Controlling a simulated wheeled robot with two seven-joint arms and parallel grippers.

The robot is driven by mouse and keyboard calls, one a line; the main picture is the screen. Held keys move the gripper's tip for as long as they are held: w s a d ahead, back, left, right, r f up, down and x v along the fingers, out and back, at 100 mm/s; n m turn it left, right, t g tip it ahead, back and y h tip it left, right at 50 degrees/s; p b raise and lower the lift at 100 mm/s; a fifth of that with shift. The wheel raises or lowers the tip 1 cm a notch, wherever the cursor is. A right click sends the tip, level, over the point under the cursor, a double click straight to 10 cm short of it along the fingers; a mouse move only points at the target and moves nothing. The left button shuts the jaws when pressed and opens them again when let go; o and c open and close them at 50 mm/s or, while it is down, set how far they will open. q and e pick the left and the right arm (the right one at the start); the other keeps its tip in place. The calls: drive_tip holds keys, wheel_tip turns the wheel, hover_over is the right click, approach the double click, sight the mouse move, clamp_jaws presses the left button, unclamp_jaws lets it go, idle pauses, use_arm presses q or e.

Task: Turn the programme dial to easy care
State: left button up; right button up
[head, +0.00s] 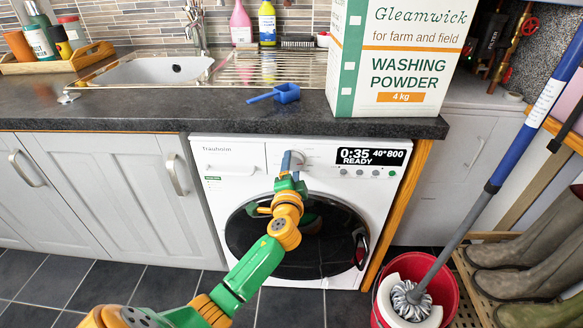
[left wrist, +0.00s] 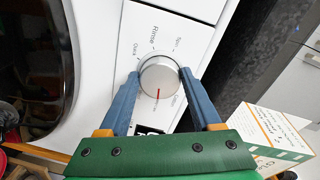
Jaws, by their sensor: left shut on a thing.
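The white washing machine (head: 225,175) stands under the counter, with its programme dial (head: 298,156) at the top middle of the front panel. My left gripper (head: 291,160) reaches up to the panel and hides part of the dial. In the left wrist view, the round silver-rimmed dial (left wrist: 160,73) sits between my blue fingers, which are shut on its sides. Its red pointer mark faces the bottom of that picture. Small words such as Rinse and Spin surround it; the label by the pointer is too small to read. The display (head: 370,157) reads 0:35, READY, 40° 800. My right gripper is not in view.
A red mop bucket (head: 446,290) and muddy boots (head: 530,250) are on the right. The floor at left is clear.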

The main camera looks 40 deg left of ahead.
use_arm(q)
drive_tip(key=o, duration=1.4)
drive_tip(key=v, duration=0.7)
